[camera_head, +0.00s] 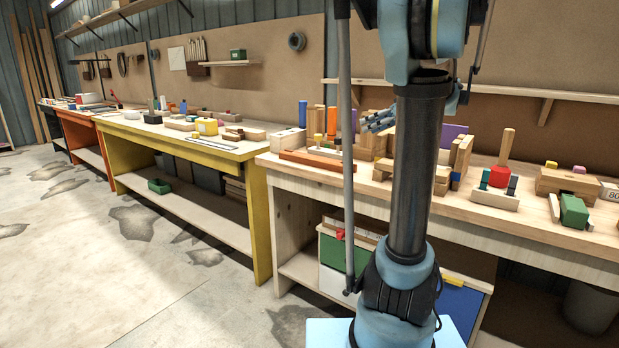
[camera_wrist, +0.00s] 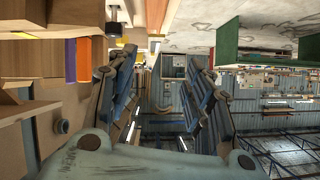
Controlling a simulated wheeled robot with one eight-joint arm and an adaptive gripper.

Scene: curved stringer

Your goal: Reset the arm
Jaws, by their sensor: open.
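My arm stands upright in the middle of the head view, in front of the nearest workbench (camera_head: 330,180). My gripper (camera_head: 378,120) shows partly beside the arm, over the bench among wooden blocks; the arm hides part of it. In the wrist view my gripper (camera_wrist: 162,95) has its two blue-grey fingers spread wide apart, with nothing between them. The wrist view looks out past the bench into the room.
An orange block (camera_head: 332,121) and stacked wooden blocks (camera_head: 460,160) stand close around the gripper. A green block (camera_head: 574,211) lies at the bench's right. A yellow bench (camera_head: 258,215) stands to the left. The floor (camera_head: 110,260) at left is clear.

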